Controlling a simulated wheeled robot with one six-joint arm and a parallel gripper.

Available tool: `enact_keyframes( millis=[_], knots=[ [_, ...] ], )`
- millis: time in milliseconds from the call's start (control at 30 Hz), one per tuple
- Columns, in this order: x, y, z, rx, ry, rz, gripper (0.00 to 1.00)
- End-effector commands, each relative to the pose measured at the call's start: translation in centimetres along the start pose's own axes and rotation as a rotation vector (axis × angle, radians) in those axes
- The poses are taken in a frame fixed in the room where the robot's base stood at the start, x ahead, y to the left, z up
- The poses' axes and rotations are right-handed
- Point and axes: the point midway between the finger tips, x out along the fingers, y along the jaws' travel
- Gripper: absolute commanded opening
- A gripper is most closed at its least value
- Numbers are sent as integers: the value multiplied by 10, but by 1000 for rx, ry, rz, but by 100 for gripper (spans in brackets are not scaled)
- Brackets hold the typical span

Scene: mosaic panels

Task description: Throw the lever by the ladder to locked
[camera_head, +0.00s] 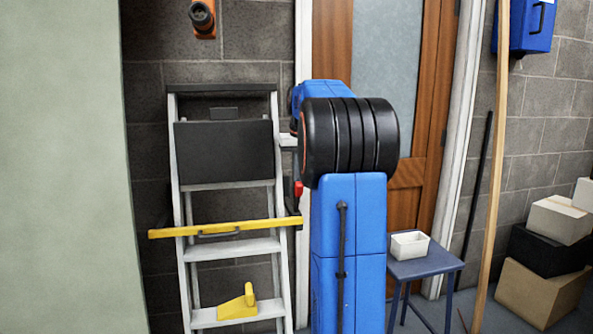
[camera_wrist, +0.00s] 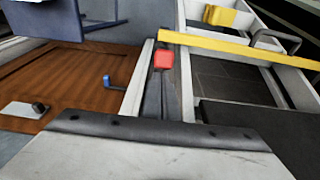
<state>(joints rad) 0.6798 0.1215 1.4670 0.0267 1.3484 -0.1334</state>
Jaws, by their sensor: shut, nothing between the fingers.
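The lever has a red grip (camera_head: 298,188), seen just right of the ladder and partly beside my blue arm. No locked marking is readable.
A yellow bar (camera_head: 225,228) crosses the ladder close to the lever. A wooden door (camera_head: 408,175) and a blue stool (camera_head: 427,263) with a white tub (camera_head: 410,244) stand right of my arm. Boxes (camera_head: 541,291) lie at far right. A pale panel (camera_head: 60,170) fills the left.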

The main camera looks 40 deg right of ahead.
Motion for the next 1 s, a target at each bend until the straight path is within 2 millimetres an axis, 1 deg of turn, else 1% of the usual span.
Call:
enact_keyframes(
  millis=[467,800,1000],
  knots=[
    [0,0,4,0,6,0,0],
    [1,0,24,2,124,-1,0],
    [5,0,39,1,138,0,0]
  ],
)
